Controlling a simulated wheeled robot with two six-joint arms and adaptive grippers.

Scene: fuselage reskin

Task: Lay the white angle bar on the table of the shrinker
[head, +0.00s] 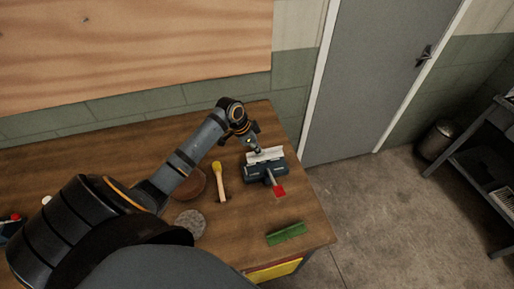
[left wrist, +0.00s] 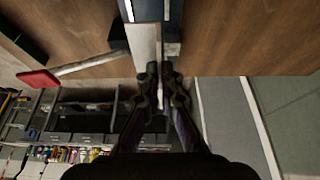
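The white angle bar (head: 265,155) lies along the top of the shrinker (head: 258,173), a dark blue-grey tool with a lever ending in a red grip (head: 280,191). My left gripper (head: 256,148) is at the bar's far side. In the left wrist view the fingertips (left wrist: 160,73) are close together on the near end of the bar (left wrist: 143,40), with its thin flange between them. The shrinker's body (left wrist: 173,15) and red grip (left wrist: 38,79) show there too. Whether the bar rests fully on the shrinker's table cannot be told. My right gripper is not in view.
On the wooden workbench (head: 300,205) lie a yellow-headed mallet (head: 221,185), a brown round block (head: 191,184), a grey disc (head: 190,222) and a green brush (head: 287,233). A wall stands behind. A door (head: 375,75), bin (head: 437,141) and shelf (head: 485,160) are to the right.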

